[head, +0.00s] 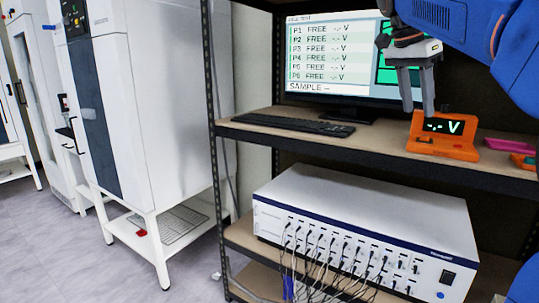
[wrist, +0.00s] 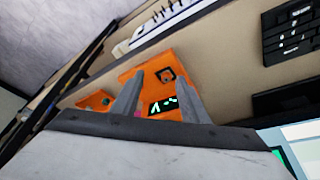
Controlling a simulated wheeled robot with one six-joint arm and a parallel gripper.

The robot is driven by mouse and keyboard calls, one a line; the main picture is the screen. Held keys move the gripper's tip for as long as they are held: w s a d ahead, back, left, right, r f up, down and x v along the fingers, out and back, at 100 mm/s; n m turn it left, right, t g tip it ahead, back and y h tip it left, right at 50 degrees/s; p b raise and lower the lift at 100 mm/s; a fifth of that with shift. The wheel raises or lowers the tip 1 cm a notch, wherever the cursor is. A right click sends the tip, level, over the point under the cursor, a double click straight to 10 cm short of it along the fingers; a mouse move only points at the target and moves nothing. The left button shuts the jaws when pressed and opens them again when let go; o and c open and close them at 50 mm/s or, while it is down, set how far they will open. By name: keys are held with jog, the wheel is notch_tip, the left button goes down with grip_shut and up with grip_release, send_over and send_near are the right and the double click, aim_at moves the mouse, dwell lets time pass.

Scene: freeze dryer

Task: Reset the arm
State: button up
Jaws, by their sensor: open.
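My gripper (head: 417,111) hangs from my blue arm at the upper right of the head view. Its two grey fingers point down, apart, with nothing between them. The fingertips are in front of or just above an orange meter (head: 445,146) with a dark display reading "-.- V" on the upper shelf. I cannot tell whether they touch it. In the wrist view the two fingers of my gripper (wrist: 162,74) are spread, and the orange meter (wrist: 143,68) shows beyond and between them.
A monitor (head: 330,55) and a black keyboard (head: 286,124) are on the upper shelf (head: 370,146). Pink and orange items (head: 510,145) lie at its right. A white cabled box (head: 360,215) stands on the shelf below. A tall white machine (head: 160,110) stands left; floor (head: 60,250) is clear there.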

jog(key=s+a+f+n+t+y, duration=0.1)
jog(key=s+a+f+n, duration=0.2)
jog(key=s+f+n, duration=0.2)
jog(key=s+a+f+n+t+y, duration=0.1)
jog(key=s+a+f+n, duration=0.2)
jog(key=s+f, duration=0.9)
jog(key=s+a+f+n+t+y, duration=0.1)
jog(key=s+f+n, duration=0.5)
jog(key=f, duration=1.5)
jog(key=s+a+y, duration=0.1)
jog(key=s+a, duration=0.1)
jog(key=s, duration=0.1)
jog(key=shift+s+f+n+t, duration=0.2)
jog(key=shift+f+n+t, duration=0.05)
jog(key=shift+n+t, duration=0.15)
jog(key=shift+a, duration=0.1)
